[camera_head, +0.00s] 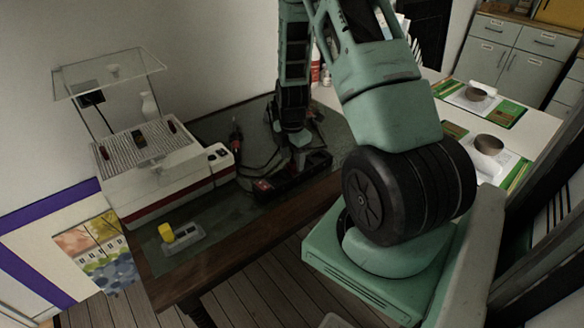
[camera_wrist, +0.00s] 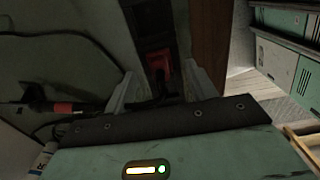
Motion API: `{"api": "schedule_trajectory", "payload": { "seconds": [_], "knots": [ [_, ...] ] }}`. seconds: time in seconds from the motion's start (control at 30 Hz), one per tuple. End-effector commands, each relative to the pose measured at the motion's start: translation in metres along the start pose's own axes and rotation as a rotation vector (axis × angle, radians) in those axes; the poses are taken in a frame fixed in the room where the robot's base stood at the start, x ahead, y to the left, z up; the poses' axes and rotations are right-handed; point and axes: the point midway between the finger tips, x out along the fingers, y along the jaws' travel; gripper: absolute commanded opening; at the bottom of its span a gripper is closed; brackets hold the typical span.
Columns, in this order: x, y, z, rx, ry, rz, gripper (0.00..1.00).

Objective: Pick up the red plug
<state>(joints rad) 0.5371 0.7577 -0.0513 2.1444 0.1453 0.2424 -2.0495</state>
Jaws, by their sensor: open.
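A red plug (camera_wrist: 158,62) shows in the wrist view, on a long black strip (camera_wrist: 148,18) and in the gap ahead of my fingers. In the head view the black strip (camera_head: 283,182) lies on the dark table mat, with a red part (camera_head: 262,186) near its left end; I cannot tell whether this is the same plug. My gripper (camera_wrist: 158,88) is open, its pale fingers to either side of the strip, nothing visibly held. In the head view my gripper (camera_head: 302,160) is low over the strip. Contact with the plug cannot be made out.
A black tool with a red band (camera_wrist: 62,107) and cables lie beside the strip. A white machine (camera_head: 160,165) stands left on the table. A yellow block (camera_head: 166,232) sits on a grey base (camera_head: 183,240). The table's wooden edge (camera_head: 250,225) runs along the front.

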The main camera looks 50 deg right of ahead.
Motion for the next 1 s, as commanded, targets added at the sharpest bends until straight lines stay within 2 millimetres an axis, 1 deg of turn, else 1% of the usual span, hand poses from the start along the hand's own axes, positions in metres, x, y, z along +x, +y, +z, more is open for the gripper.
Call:
{"api": "schedule_trajectory", "payload": {
  "seconds": [0.1, 0.2, 0.47, 0.5, 0.57, 0.6, 0.67, 1.0],
  "knots": [
    [0.015, 0.0, 0.0, 0.0, 0.001, -0.002, 0.56],
    [0.022, 0.0, -0.001, -0.001, 0.001, -0.002, 0.56],
    [0.024, 0.0, -0.001, -0.001, 0.001, 0.001, 0.56],
    [0.024, 0.0, -0.001, -0.001, 0.001, 0.001, 0.45],
    [0.024, 0.0, -0.001, -0.001, 0.001, 0.001, 0.29],
    [0.024, 0.0, -0.001, -0.001, 0.001, 0.001, 0.17],
    [0.023, 0.0, -0.001, -0.001, 0.001, 0.0, 0.01],
    [0.021, 0.0, -0.001, -0.001, 0.001, 0.001, 0.0]
  ]
}}
